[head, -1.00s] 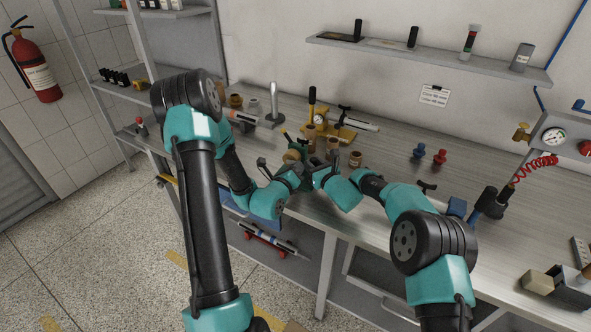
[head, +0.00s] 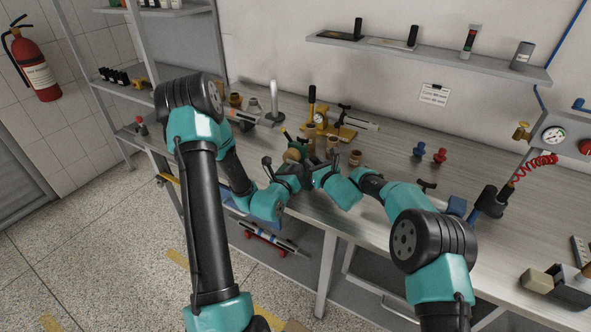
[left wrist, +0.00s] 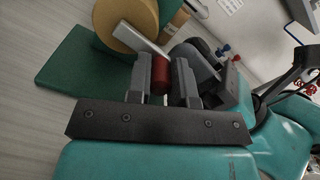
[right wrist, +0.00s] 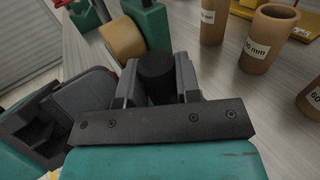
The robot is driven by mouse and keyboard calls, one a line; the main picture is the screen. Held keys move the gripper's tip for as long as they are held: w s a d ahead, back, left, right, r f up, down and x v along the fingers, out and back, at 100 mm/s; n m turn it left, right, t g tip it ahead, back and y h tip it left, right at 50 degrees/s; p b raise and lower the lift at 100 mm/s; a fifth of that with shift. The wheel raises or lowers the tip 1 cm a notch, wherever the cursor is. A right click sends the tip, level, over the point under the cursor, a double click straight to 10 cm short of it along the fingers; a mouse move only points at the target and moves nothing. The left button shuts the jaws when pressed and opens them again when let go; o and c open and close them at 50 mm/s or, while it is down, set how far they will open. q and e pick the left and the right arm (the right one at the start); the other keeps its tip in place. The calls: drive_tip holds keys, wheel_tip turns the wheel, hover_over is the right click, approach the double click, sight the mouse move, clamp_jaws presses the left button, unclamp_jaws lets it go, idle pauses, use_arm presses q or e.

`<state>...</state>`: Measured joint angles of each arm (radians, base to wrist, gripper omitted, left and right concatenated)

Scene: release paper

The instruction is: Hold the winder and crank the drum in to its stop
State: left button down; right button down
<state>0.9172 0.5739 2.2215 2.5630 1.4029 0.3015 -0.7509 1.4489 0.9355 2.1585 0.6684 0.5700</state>
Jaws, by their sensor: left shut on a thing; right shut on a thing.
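The winder has a green base plate (left wrist: 75,62) and a tan drum (left wrist: 125,22), seen at the top of the left wrist view. A pale crank arm (left wrist: 146,42) crosses in front of the drum and ends in a red grip (left wrist: 160,75). My left gripper (left wrist: 163,78) is shut on this crank grip. In the right wrist view, the drum (right wrist: 122,38) and green frame (right wrist: 150,22) stand beyond my right gripper (right wrist: 157,78), which is shut on a black upright handle (right wrist: 155,68). In the head view the winder's drum (head: 293,154) is small and partly hidden by the grippers.
Labelled brown tubes (right wrist: 265,38) stand close to the right of the winder. A yellow-based gauge stand (head: 335,128) is behind them. The bench's front edge is close to the grippers.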

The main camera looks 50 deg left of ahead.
use_arm(q)
drive_tip(key=shift+a+f+m, duration=0.1)
drive_tip(key=shift+f+m, duration=0.2)
drive_tip(key=shift+m, duration=0.5)
drive_tip(key=shift+a+f+m, duration=0.1)
drive_tip(key=shift+f+m, duration=0.2)
drive_tip(key=shift+m, duration=0.5)
drive_tip(key=c, duration=1)
unclamp_jaws()
drive_tip(key=shift+s, duration=0.1)
drive_tip(key=v, duration=1.2)
